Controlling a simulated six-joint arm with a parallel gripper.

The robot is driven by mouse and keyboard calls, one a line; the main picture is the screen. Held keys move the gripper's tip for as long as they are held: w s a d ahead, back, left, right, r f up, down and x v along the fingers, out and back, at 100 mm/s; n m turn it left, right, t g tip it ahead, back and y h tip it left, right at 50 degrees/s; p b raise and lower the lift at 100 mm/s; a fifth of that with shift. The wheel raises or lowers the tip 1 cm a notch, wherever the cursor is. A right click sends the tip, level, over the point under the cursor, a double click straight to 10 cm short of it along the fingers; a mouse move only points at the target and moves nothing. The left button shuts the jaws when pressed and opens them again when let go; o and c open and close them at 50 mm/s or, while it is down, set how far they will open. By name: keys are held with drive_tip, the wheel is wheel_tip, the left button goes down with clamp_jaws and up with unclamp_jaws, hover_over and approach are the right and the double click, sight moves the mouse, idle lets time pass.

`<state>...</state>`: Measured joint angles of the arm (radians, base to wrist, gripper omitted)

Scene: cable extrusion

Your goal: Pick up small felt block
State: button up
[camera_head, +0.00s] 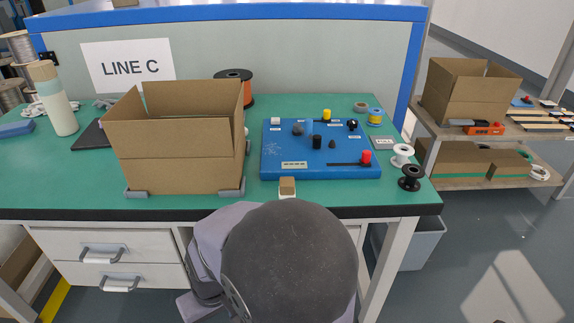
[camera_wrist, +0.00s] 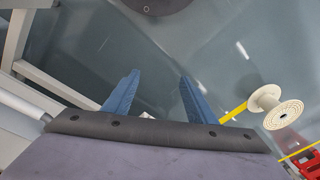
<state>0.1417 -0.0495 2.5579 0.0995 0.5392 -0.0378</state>
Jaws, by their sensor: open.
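A small block with a brown top and a pale lower part (camera_head: 287,186) stands at the table's front edge, just in front of the blue control panel. It may be the felt block; its material is too small to tell. My arm's dark rounded link rises just in front of it and hides some of the table's front. My gripper (camera_wrist: 157,88) shows in the wrist view with its two blue fingers apart and nothing between them. It points at grey floor, away from the tabletop, and no block shows there. The head view does not show the fingers.
The blue panel (camera_head: 270,165) carries several knobs and buttons. An open cardboard box (camera_head: 180,165) stands left of it on the green table (camera_head: 60,190). White (camera_head: 402,153) and black (camera_head: 409,178) spools stand at the right edge. A pale spool (camera_wrist: 279,112) shows in the wrist view.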

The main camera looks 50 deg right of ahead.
drive_tip(key=w+d+r+m+t+p, duration=0.1)
drive_tip(key=d+r+p, duration=0.1)
drive_tip(key=r+p, duration=0.3)
drive_tip(key=w+d+r+m+p, duration=0.2)
drive_tip(key=d+r+p, duration=0.1)
drive_tip(key=r+p, duration=0.2)
drive_tip(key=m+t+h+p, duration=0.2)
drive_tip(key=m+h+p, duration=0.25)
drive_tip(key=p, duration=2.15)
approach(287, 181)
wheel_tip(287, 181, down, 3)
drive_tip(key=d, duration=0.1)
drive_tip(key=shift+w+r+n, duration=0.15)
drive_tip(key=shift+w+n, duration=0.15)
drive_tip(key=shift+n, duration=0.05)
drive_tip(key=shift+x, duration=1.05)
drive_tip(key=shift+w, duration=0.1)
drive_tip(key=shift+p+x, duration=0.65)
drive_tip(key=shift+x, duration=1.95)
drive_tip(key=shift+w, duration=0.1)
